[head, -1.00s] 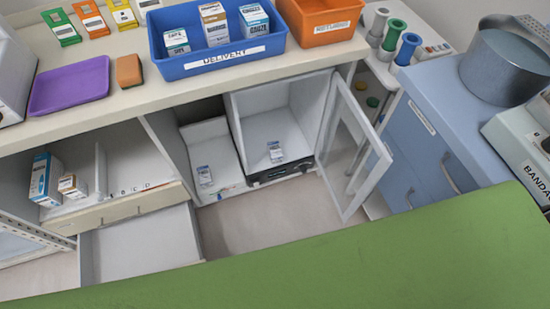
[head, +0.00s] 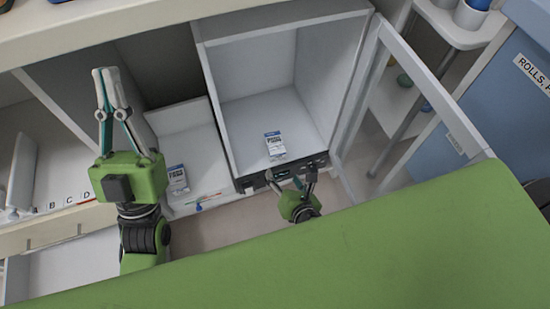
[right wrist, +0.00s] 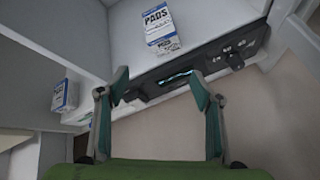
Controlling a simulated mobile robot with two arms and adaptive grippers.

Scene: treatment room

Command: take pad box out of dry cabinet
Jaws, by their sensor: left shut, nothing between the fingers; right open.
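The dry cabinet (head: 222,85) stands with its glass door (head: 412,95) swung open to the right. A small white and blue pad box (head: 274,145) is inside on its floor, close to the front edge. In the right wrist view the pad box (right wrist: 161,28) reads "PADS". My right gripper (head: 292,177) is open and empty, just in front of the cabinet's dark front panel, below the box and apart from it. It also shows in the right wrist view (right wrist: 160,85). My left gripper (head: 106,75) is shut and empty, pointing up, left of the cabinet.
A second similar box (head: 177,178) sits in the lower white compartment left of the cabinet; it shows in the right wrist view (right wrist: 64,96). A green surface (head: 330,260) fills the front. An open drawer (head: 70,265) is at lower left. A blue cabinet (head: 480,100) is at right.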

